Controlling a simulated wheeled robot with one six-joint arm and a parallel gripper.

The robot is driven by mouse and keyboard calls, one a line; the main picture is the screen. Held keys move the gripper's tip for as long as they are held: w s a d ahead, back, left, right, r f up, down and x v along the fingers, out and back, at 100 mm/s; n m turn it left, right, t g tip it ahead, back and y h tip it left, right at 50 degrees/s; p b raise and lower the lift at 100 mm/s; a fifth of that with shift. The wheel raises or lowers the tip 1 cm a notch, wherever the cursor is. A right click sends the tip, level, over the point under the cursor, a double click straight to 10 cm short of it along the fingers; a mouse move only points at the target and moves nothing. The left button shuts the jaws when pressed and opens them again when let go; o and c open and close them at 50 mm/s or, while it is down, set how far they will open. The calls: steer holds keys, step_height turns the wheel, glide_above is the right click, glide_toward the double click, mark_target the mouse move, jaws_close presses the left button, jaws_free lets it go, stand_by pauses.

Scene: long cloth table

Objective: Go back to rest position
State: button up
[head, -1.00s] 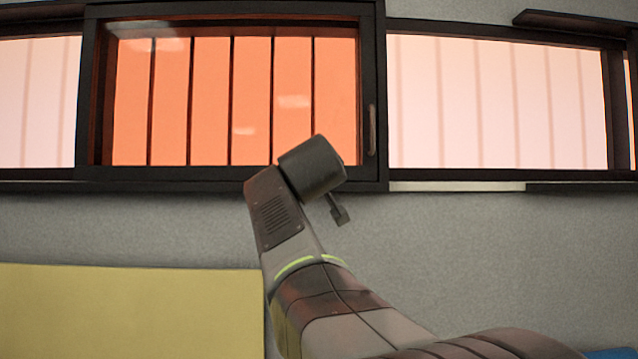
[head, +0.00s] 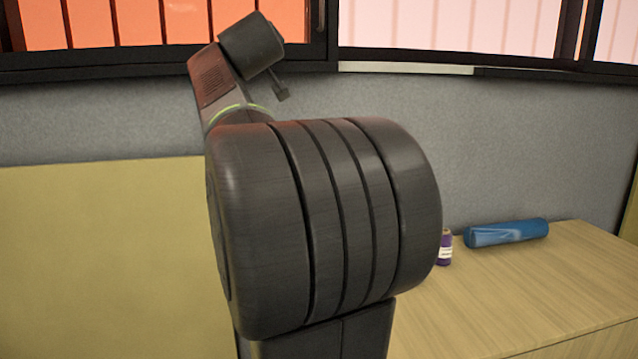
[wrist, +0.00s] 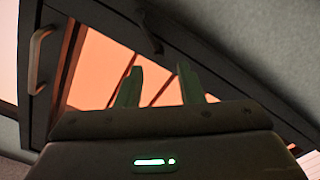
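My gripper (wrist: 159,68) shows in the wrist view with its two fingers apart and nothing between them. It points up toward a dark-framed window with orange panes. In the head view my arm's large dark joint fills the middle, and the gripper's fingers cannot be made out there.
A wooden cabinet top (head: 540,285) at the right bears a blue rolled item (head: 506,233) and a small purple bottle (head: 445,250). A yellow panel (head: 100,260) stands at the left. The window (head: 150,25) runs along the grey wall (head: 520,140).

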steer(key=w+p, duration=0.1)
steer(key=w, duration=0.2)
steer(key=w+a+p, duration=0.1)
steer(key=w, duration=0.2)
steer(key=shift+w+a+r, duration=0.1)
steer(key=shift+w+a, duration=0.05)
steer(key=shift+w, duration=0.15)
steer(key=shift+s, duration=0.1)
